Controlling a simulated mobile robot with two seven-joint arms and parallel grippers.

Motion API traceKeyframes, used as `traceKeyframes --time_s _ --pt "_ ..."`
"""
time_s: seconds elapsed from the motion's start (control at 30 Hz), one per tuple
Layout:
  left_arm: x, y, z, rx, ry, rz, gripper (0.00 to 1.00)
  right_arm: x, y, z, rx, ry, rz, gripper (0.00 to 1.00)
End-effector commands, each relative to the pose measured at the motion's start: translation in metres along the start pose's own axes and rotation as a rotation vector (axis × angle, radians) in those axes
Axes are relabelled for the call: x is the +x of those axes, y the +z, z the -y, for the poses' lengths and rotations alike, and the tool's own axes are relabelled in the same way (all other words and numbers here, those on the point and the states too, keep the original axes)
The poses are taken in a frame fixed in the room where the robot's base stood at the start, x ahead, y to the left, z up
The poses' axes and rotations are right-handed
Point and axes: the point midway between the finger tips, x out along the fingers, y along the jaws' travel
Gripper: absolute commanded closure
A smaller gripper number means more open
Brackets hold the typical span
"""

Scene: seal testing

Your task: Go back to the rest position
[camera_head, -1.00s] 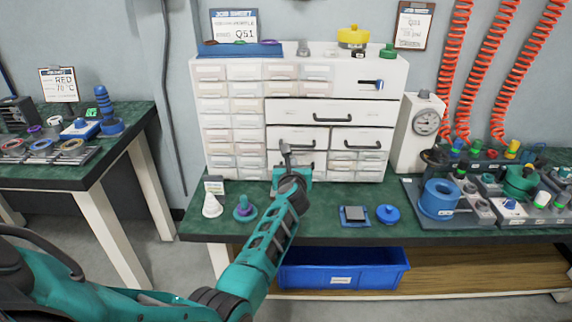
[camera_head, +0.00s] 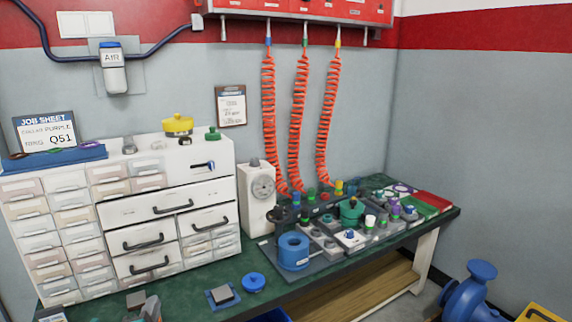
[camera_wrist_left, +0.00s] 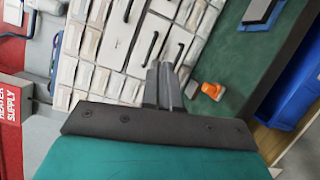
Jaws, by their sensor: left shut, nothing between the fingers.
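My left gripper (camera_head: 150,304) shows only as its grey fingertips at the bottom left edge of the head view, in front of the drawer cabinet (camera_head: 165,187). In the left wrist view my left gripper (camera_wrist_left: 166,75) has its fingers together with nothing between them. It points toward the white drawer cabinet (camera_wrist_left: 120,40) and the green bench top (camera_wrist_left: 240,60), which appear tilted there. I cannot tell its exact distance from the cabinet. My right gripper is in neither view.
The bench holds a blue cap (camera_head: 253,282), a small grey-and-blue block (camera_head: 222,295), a white gauge box (camera_head: 258,200) and a fixture tray with a blue ring (camera_head: 293,250). A blue bin (camera_wrist_left: 300,85) and a small orange part (camera_wrist_left: 212,90) show in the wrist view.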

Motion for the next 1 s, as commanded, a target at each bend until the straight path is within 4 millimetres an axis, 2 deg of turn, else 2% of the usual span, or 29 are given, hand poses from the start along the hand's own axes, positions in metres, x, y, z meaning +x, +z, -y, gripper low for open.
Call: traceKeyframes --time_s 0.03,0.1,0.17,0.3,0.4,0.5,0.6,0.7,1.0 --pt "-0.023 0.009 0.011 0.185 -0.039 0.061 1.00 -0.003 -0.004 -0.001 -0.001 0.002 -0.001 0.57" --pt "-0.053 0.021 0.028 0.442 -0.083 0.151 1.00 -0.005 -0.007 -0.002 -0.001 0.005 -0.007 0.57" --pt "-0.080 0.030 0.042 0.658 -0.117 0.230 1.00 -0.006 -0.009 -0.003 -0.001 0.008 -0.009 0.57" --pt "-0.149 0.044 0.074 1.143 -0.185 0.427 1.00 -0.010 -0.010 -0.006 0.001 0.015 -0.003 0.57" --pt "-0.194 0.048 0.089 1.438 -0.212 0.556 1.00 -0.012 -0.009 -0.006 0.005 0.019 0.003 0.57" --pt "-0.229 0.048 0.097 1.665 -0.225 0.658 1.00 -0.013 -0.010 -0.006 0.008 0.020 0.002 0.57" --pt "-0.251 0.047 0.101 1.812 -0.228 0.725 1.00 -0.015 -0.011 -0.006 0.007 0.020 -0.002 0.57" --pt "-0.261 0.046 0.102 1.885 -0.227 0.756 1.00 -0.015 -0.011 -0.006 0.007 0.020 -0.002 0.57" --pt "-0.263 0.045 0.103 1.903 -0.227 0.762 1.00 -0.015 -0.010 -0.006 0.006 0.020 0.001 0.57"
